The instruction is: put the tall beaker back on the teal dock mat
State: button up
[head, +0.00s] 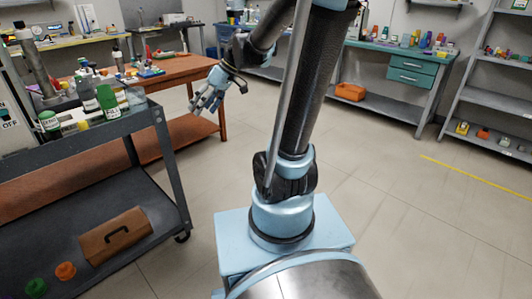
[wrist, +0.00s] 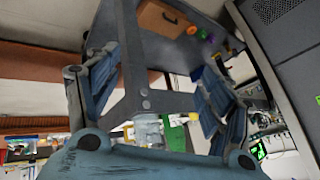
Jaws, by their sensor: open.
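My gripper (head: 208,104) hangs in the air to the right of the grey cart, open and empty. In the wrist view its two blue fingers stand wide apart (wrist: 155,65), with the tilted cart frame showing between them. A pale, clear vessel (wrist: 149,132) shows low between the fingers in the wrist view, partly hidden by my gripper's body; I cannot tell whether it is the tall beaker. I cannot make out the tall beaker or the teal dock mat for sure in either view.
The grey cart (head: 176,184) holds several bottles on top, including a green-labelled one (head: 107,101), and a brown toolbox (head: 115,236) below. A brown wooden table (head: 185,68) stands behind. A teal bench (head: 408,72) and grey shelves (head: 500,95) stand right. The middle floor is clear.

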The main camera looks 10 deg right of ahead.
jog(key=s+d+f+m+h, duration=0.3)
jog(key=s+d+f+m, duration=0.2)
jog(key=s+d, duration=0.3)
jog(key=s+d+f+m+t+h, duration=0.1)
jog(key=s+d+f+m+h, duration=0.3)
jog(key=s+d, duration=0.5)
notch_tip(320, 180, down, 2)
jog(key=shift+d+f+m+t, duration=0.1)
jog(key=shift+d+m+t, duration=0.2)
jog(key=shift+d+m, duration=0.2)
jog(key=shift+s, duration=0.1)
